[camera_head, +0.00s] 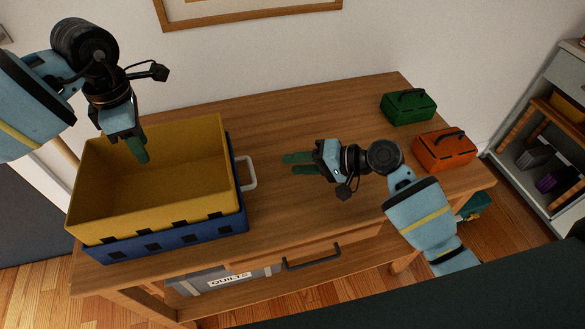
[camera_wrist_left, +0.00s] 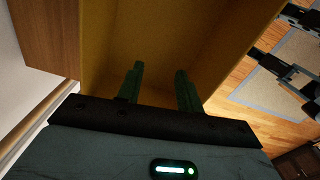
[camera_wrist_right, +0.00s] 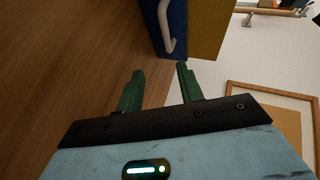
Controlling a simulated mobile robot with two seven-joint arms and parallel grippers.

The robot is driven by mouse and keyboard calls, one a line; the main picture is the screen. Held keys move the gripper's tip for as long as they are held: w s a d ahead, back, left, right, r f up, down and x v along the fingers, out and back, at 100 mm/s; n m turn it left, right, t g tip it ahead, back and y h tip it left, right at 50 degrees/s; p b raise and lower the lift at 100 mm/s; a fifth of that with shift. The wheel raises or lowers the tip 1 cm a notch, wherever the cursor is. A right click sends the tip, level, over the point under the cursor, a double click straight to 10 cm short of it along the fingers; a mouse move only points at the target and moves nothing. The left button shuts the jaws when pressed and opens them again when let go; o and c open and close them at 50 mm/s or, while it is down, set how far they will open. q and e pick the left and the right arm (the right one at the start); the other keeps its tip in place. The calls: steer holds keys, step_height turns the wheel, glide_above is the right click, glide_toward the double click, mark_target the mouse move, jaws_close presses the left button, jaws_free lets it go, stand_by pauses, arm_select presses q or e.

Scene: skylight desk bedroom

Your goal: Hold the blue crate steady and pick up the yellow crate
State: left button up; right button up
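The yellow crate (camera_head: 150,213) sits nested in the blue crate (camera_head: 165,243) at the left of the wooden table. The blue crate has a pale handle (camera_head: 248,173) on its right side. My left gripper (camera_head: 138,150) hangs over the yellow crate's opening with its green fingers pointing down; the left wrist view shows the fingers (camera_wrist_left: 160,88) apart with the yellow crate behind them. My right gripper (camera_head: 298,163) is right of the crates, pointing left toward the handle, apart from it. The right wrist view shows its fingers (camera_wrist_right: 160,85) apart and empty, with the handle (camera_wrist_right: 166,28) beyond.
A green toolbox (camera_head: 408,107) and an orange toolbox (camera_head: 445,152) stand at the table's right end. The wooden tabletop (camera_head: 300,110) is clear between crates and toolboxes. A grey bin labelled QUILTS (camera_head: 215,280) is under the table. Shelves stand at far right.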

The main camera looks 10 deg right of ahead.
steer(key=shift+s+a+g+y, duration=0.3)
steer(key=shift+s+a+y, duration=0.2)
steer(key=shift+s+a, duration=0.4)
steer(key=shift+x, duration=4)
steer(key=shift+w+r, duration=0.1)
steer(key=shift+c, duration=0.3)
jaws_close()
